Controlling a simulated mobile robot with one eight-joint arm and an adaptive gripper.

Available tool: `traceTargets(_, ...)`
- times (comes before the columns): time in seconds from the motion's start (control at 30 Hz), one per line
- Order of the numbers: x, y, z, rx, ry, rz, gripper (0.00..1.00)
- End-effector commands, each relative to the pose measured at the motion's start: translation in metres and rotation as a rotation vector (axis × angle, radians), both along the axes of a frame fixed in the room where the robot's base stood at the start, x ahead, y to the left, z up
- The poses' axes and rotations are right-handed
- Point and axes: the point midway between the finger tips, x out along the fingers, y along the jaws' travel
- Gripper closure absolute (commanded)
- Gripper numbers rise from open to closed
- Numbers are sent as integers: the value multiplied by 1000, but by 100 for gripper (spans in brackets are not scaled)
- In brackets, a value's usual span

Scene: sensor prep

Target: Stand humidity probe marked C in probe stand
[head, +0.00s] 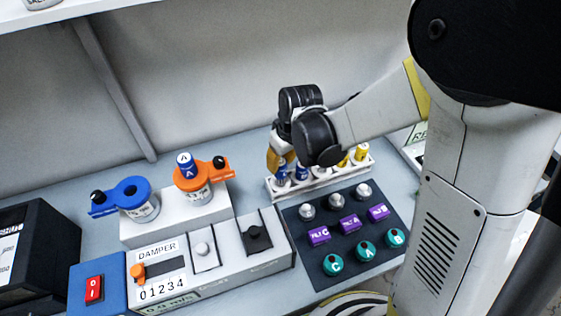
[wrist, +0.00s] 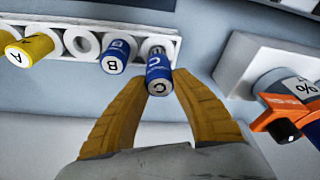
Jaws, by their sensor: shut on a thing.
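The blue humidity probe marked C (wrist: 158,70) is at the rack's end hole, beside the blue probe marked B (wrist: 115,56). My gripper (wrist: 155,88) is shut on probe C, with a yellow finger on each side of it. In the head view my gripper (head: 281,165) is at the rack's left end and partly hides the probe (head: 281,180). I cannot tell how deep probe C sits in the hole.
A yellow probe marked A (wrist: 28,50) stands further along the rack. A blue probe marked A (head: 185,160) stands in an orange-lidded jar (head: 196,185). A blue-lidded jar (head: 130,192) is beside it. A dark mat (head: 345,235) with knobs and purple blocks lies in front.

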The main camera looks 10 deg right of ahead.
Motion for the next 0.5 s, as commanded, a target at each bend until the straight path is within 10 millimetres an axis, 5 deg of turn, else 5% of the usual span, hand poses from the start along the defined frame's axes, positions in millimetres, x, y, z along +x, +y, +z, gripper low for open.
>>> traceTargets(0.5, 0, 0, -4, 0, 0, 0, 100)
